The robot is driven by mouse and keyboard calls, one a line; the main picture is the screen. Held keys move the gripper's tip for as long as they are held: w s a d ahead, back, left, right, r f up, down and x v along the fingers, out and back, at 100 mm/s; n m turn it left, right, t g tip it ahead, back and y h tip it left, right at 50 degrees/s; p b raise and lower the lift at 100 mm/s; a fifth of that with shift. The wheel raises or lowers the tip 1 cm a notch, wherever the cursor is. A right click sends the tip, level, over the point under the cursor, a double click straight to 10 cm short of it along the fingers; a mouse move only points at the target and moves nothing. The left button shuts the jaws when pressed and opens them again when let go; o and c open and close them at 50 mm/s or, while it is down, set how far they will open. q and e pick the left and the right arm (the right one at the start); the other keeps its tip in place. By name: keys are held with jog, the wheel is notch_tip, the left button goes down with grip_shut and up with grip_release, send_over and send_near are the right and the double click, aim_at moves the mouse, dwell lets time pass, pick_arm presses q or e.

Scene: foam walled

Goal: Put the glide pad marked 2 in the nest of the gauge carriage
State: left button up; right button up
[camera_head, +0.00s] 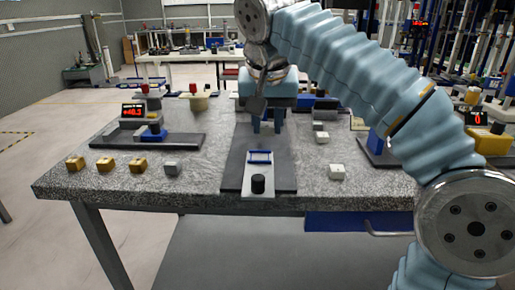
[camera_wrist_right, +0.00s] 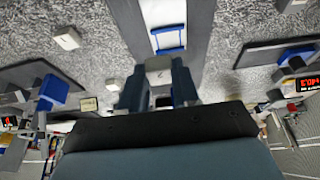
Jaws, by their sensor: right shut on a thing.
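The gauge carriage (camera_head: 258,172) is a pale plate on a dark rail base, with a black knob at its near end. Its nest (camera_head: 260,157) is a blue frame; the nest also shows in the wrist view (camera_wrist_right: 169,38) and looks empty. My right gripper (camera_head: 267,127) is over the rail, behind the nest as the head camera sees it. In the wrist view its fingers are shut on the glide pad marked 2 (camera_wrist_right: 158,71), a pale piece with a dark 2 on it. In the head view I cannot make out the pad. My left gripper is not in view.
Several gold and grey blocks (camera_head: 107,164) lie at the left of the granite table (camera_head: 215,184). White blocks (camera_head: 337,172) lie to the right of the rail. Gauge stands with red displays (camera_head: 134,110) stand on both sides. The granite just beside the rail is clear.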

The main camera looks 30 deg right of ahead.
aim_at(263, 124)
jog(key=w+f, duration=0.2)
jog(key=shift+d+f, duration=0.1)
jog(key=shift+f, duration=0.2)
jog(key=x, duration=0.2)
jog(key=b+x, duration=0.1)
jog(key=x, duration=0.1)
jog(key=shift+a+f, duration=0.15)
jog(key=shift+a, duration=0.15)
jog(key=shift+f, duration=0.3)
jog(key=shift+f, duration=0.1)
jog(key=o, duration=1)
